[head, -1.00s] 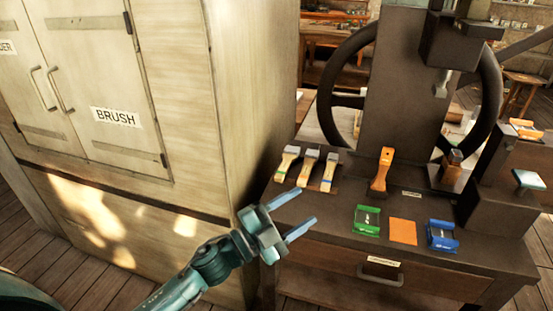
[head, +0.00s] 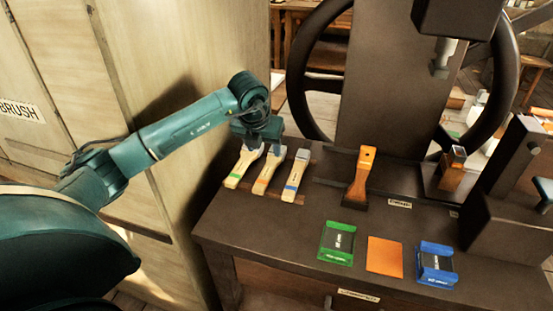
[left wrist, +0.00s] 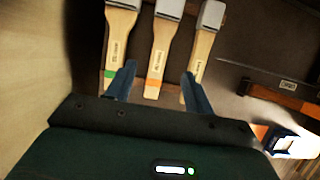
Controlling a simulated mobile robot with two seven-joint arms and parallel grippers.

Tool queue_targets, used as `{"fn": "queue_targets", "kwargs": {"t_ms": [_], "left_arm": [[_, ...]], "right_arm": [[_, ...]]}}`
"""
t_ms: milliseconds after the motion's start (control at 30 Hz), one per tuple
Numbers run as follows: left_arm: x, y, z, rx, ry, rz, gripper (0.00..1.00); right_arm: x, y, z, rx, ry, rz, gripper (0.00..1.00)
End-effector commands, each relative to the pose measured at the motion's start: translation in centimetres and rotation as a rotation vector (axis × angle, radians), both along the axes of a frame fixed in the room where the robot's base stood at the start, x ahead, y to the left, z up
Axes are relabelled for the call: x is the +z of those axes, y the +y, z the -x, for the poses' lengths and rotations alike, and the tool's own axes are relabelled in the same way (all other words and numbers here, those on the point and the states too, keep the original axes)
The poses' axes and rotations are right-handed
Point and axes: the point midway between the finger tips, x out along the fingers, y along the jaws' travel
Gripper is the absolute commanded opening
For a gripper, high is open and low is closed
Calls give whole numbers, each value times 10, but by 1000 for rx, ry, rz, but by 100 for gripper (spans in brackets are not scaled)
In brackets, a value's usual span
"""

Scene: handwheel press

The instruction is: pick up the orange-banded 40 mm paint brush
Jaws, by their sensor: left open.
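The orange-banded brush (head: 265,180) lies in the middle of three brushes on a dark rack at the bench's left end. In the left wrist view the orange-banded brush (left wrist: 157,55) lies between the two fingers, its orange band near the fingertips. My left gripper (left wrist: 155,80) is open and empty over the brushes. In the head view my left gripper (head: 262,140) is above the brushes' upper ends, its fingers partly hidden. My right gripper does not show.
A green-banded brush (head: 244,166) lies to the left and a blue-banded brush (head: 296,175) to the right, both close. A wooden-handled tool (head: 362,175) stands further right. Green (head: 337,243), orange (head: 384,256) and blue (head: 436,263) items lie in front. A tall cabinet (head: 190,60) borders the left.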

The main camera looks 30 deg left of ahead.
Motion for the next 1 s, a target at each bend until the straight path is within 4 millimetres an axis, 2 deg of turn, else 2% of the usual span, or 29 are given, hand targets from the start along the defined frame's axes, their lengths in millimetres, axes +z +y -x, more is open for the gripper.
{"fn": "queue_targets", "kwargs": {"t_ms": [133,367,700,1000], "left_arm": [[-26,2,-10,0,2,4,53],[-43,3,-17,-2,-1,2,53],[-86,7,-31,-3,1,5,53],[-90,8,-33,-4,-2,4,53]], "right_arm": [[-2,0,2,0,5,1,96],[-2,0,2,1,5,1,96],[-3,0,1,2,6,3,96],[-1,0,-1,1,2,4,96]]}}
